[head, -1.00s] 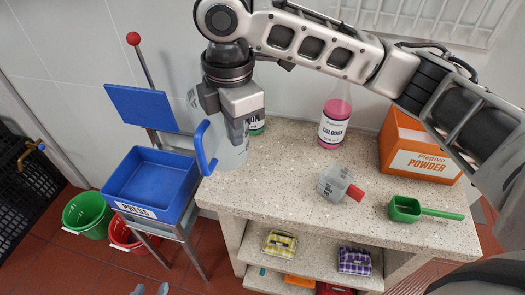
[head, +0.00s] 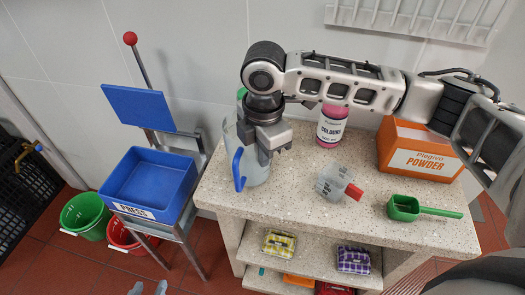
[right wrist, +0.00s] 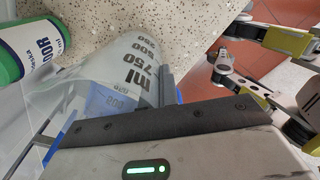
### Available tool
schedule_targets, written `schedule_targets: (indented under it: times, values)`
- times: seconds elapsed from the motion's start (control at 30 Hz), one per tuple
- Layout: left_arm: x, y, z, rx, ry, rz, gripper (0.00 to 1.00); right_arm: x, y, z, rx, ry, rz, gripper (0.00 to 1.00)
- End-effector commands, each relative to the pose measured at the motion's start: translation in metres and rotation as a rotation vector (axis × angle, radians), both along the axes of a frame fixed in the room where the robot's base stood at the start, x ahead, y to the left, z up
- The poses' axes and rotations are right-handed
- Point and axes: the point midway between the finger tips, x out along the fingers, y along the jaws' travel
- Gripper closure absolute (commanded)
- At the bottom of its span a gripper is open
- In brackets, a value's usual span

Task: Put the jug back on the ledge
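The jug (head: 250,160) is clear, with a blue handle (head: 238,170) facing front-left. It is roughly upright over the left part of the stone ledge (head: 310,215); I cannot tell if its base touches. In the right wrist view the jug (right wrist: 115,75) shows dark volume marks close to my gripper. My right gripper (head: 281,145) is at the jug's upper right side and appears shut on it; the fingertips are partly hidden. What seem to be my left gripper's tips (head: 150,289) show apart and empty at the bottom edge, low over the floor.
A pink bottle (head: 332,127), a small red-capped clear bottle (head: 332,181), an orange powder box (head: 420,152) and a green scoop (head: 405,208) occupy the ledge. A blue press (head: 150,183) stands left.

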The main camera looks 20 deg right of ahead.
Motion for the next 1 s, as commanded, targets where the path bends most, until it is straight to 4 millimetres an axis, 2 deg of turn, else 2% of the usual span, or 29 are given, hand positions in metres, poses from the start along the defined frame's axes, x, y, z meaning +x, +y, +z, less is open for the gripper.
schedule_targets:
  times: [0.13, 0.2, 0.23, 0.57, 0.77, 1.0]
  values:
    - [0.0, 0.0, 0.002, 0.001, -0.001, 0.0, 0.64, 0.0, 0.0, -0.002, 0.001, 0.001, -0.001, 1.0]
    - [0.0, 0.0, 0.001, 0.001, -0.001, 0.0, 0.64, 0.0, 0.0, -0.002, 0.001, 0.0, 0.0, 0.79]
    - [0.0, 0.0, 0.001, 0.001, -0.001, 0.0, 0.64, 0.0, 0.0, -0.002, 0.001, 0.0, 0.0, 0.76]
    - [0.0, 0.001, -0.001, 0.003, -0.002, -0.001, 0.64, 0.0, 0.0, 0.001, 0.0, -0.002, 0.0, 0.76]
    - [0.0, 0.001, 0.002, 0.006, -0.002, -0.003, 0.64, 0.0, 0.001, 0.032, 0.002, -0.005, 0.002, 0.76]
    - [-0.001, 0.002, 0.002, 0.012, 0.001, -0.006, 0.64, -0.001, 0.0, 0.085, 0.002, -0.005, 0.0, 0.76]
